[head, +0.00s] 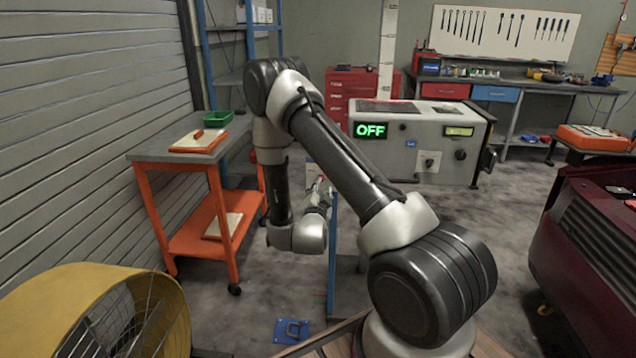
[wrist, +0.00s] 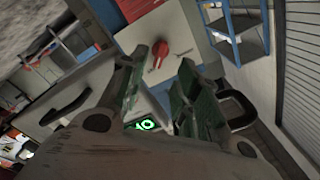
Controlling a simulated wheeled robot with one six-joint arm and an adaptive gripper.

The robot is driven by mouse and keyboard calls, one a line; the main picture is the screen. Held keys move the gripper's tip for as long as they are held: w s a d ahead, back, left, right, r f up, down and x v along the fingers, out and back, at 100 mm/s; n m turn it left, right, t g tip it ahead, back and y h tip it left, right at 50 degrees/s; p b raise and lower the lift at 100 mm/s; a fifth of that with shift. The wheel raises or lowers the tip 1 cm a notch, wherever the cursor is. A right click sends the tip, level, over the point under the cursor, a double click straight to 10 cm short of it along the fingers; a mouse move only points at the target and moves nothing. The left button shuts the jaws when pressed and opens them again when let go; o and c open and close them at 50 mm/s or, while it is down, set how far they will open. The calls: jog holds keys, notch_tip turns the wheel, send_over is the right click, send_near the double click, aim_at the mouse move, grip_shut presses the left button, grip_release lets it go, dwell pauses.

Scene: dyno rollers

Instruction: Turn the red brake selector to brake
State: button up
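The red brake selector (wrist: 161,50) is a round red knob with a short lever on a pale plate (wrist: 192,38) in the wrist view. It shows beyond my fingertips, apart from them as far as I can see. The markings on its plate are too small to read. In the head view I cannot make out the selector; my arm and gripper cover that area. My gripper (head: 320,192) is small and partly hidden behind my arm there. In the wrist view my gripper (wrist: 166,66) is open, with an empty gap between its two fingers.
A grey cabinet (head: 400,155) has a green display reading OFF (head: 371,130); the display also shows between my fingers (wrist: 147,124). A blue post (head: 333,250) stands below my gripper. An orange cart (head: 205,225) is left, a yellow fan (head: 60,290) front left, a dark red car (head: 590,240) right.

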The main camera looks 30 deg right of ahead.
jog(key=x, duration=0.6)
jog(key=shift+w+d, duration=0.3)
jog(key=shift+c, duration=0.2)
grip_shut()
